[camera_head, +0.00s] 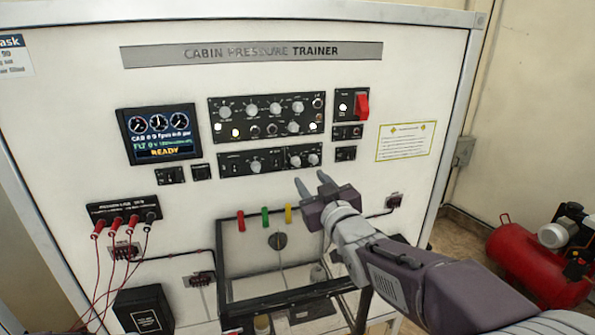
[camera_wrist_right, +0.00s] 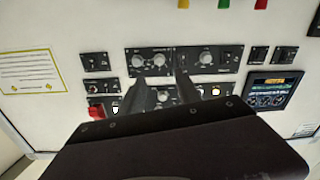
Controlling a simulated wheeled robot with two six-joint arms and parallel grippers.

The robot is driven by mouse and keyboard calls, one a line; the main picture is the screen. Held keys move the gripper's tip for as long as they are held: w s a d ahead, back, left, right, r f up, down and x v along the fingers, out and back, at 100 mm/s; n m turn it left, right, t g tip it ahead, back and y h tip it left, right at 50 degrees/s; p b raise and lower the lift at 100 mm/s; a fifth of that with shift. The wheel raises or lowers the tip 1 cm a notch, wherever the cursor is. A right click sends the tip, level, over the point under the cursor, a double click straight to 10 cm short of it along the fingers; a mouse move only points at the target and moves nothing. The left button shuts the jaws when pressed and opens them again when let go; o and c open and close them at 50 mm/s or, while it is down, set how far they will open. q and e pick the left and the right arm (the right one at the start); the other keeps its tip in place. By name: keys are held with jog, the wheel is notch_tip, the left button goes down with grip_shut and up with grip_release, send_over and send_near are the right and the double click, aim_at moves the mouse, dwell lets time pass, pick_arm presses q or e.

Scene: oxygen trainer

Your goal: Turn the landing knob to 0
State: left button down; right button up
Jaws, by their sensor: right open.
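The trainer's lower control panel (camera_head: 236,170) carries a single round knob (camera_head: 255,166) at its middle. A smaller panel joined on its right has two light knobs, a left one (camera_head: 295,161) and a right one (camera_head: 313,159). The labels are too small to read, so I cannot tell which knob is the landing knob. My right gripper (camera_head: 310,177) is open and empty, just below the two-knob panel in the head view. In the right wrist view, which looks upside down, its fingers (camera_wrist_right: 162,76) point toward those two knobs (camera_wrist_right: 148,60). My left gripper is not in view.
The upper panel (camera_head: 268,116) holds several knobs and lit buttons. A red switch (camera_head: 361,106) stands out at its right. The display (camera_head: 158,134) reads READY. Red cables (camera_head: 112,260) hang at the lower left. A red compressor (camera_head: 540,262) stands on the floor at right.

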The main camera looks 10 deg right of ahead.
aim_at(297, 163)
jog(key=w+p, duration=0.2)
jog(key=w, duration=0.2)
jog(key=w+p, duration=0.2)
jog(key=w, duration=0.3)
jog(key=shift+a+p, duration=0.2)
jog(key=shift+p, duration=0.2)
jog(key=shift+w, duration=0.25)
jog(key=shift+f, duration=0.1)
grip_shut()
